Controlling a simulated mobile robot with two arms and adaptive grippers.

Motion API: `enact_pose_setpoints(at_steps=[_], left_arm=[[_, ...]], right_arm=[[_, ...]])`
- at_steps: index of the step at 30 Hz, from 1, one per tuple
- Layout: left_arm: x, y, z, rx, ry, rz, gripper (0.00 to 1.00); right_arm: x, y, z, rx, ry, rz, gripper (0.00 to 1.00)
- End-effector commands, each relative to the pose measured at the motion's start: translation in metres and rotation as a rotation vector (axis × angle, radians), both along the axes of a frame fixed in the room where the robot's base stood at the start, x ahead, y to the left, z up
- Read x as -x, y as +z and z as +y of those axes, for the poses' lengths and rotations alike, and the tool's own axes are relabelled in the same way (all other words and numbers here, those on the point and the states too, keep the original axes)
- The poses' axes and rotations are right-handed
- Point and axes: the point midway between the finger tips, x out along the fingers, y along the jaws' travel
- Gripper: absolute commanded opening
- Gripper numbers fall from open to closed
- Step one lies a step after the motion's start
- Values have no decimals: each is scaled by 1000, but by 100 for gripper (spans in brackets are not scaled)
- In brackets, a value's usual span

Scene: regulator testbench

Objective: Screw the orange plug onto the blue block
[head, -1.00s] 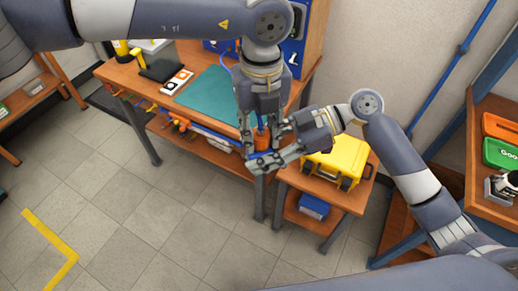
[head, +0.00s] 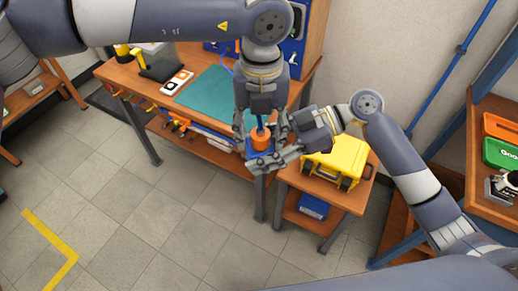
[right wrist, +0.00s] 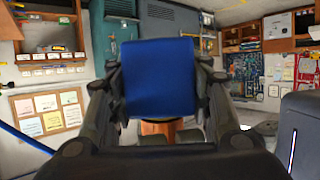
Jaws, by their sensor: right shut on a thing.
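The blue block (right wrist: 159,78) is held between the fingers of my right gripper (head: 272,160); it fills the middle of the right wrist view. In the head view, a little of the block (head: 250,153) shows between those fingers. The orange plug (head: 261,139) sits at the block, with a blue stem rising from it; part of the plug also shows below the block in the right wrist view (right wrist: 158,129). My left gripper (head: 261,128) points down from above, its fingers spread apart on either side of the plug. Whether the threads are engaged cannot be seen.
A workbench with a teal mat (head: 215,95) stands behind the grippers. A small side table holds a yellow case (head: 338,160) close to my right gripper, with a blue box (head: 313,207) on its lower shelf. Open floor lies at the left.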

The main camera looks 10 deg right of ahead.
Motion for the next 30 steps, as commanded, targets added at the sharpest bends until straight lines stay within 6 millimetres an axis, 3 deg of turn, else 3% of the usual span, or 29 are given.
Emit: enact_pose_setpoints(at_steps=[8, 18, 30], left_arm=[[0, 3, 0, 0, 1, -1, 51], [-1, 43, -1, 1, 1, -2, 51], [-1, 52, 0, -1, 43, -3, 48]], right_arm=[[0, 1, 0, -2, -1, -1, 0], [0, 1, 0, -2, -1, -1, 0], [0, 1, 0, -2, -1, -1, 0]])
